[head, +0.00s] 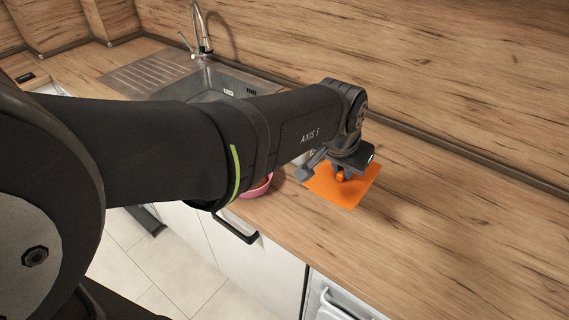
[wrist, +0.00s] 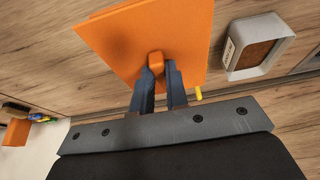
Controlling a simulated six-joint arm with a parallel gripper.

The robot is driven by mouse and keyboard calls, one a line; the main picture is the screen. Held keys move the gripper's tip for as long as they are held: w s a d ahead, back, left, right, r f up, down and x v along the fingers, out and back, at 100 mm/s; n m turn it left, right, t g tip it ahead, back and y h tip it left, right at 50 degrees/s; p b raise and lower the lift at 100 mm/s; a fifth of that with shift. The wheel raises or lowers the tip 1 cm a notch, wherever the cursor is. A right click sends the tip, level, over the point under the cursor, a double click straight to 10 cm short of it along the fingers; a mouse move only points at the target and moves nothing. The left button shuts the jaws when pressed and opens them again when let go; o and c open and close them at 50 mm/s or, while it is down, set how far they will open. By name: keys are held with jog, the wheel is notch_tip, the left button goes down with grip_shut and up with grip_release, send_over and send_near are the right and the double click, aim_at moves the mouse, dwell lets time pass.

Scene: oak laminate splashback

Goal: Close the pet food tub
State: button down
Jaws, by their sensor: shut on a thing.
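The orange square lid (head: 362,190) is at the counter beneath my gripper (head: 341,175). In the wrist view the lid (wrist: 110,45) fills the upper middle, with an orange knob (wrist: 157,58) on it. My gripper (wrist: 160,72) is shut on the knob, one dark finger on each side. I cannot tell whether the lid touches the counter or is just above it. The pet food tub (wrist: 234,73) is a pale grey box, open at the top, with brown contents (wrist: 257,54). It stands beside the lid, apart from it in the picture. In the head view my arm mostly hides the tub.
A pink bowl (head: 262,189) is partly hidden under my arm near the counter's front edge. The sink (head: 215,85) and tap (head: 201,30) are at the back left. A small yellow thing (wrist: 198,93) shows by my fingers. The counter (head: 450,230) to the right is clear.

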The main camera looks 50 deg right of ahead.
jog(key=w+d, duration=0.8)
jog(key=w, duration=0.3)
jog(key=w+d, duration=0.7)
jog(key=w, duration=0.3)
jog(key=shift+d+f, duration=0.2)
jog(key=shift+f, duration=2.25)
jog(key=shift+f, duration=0.8)
jog(key=c, duration=0.9)
grip_release()
jog(key=shift+o, duration=0.2)
jog(key=shift+r, duration=0.1)
notch_tip(320, 180, up, 7)
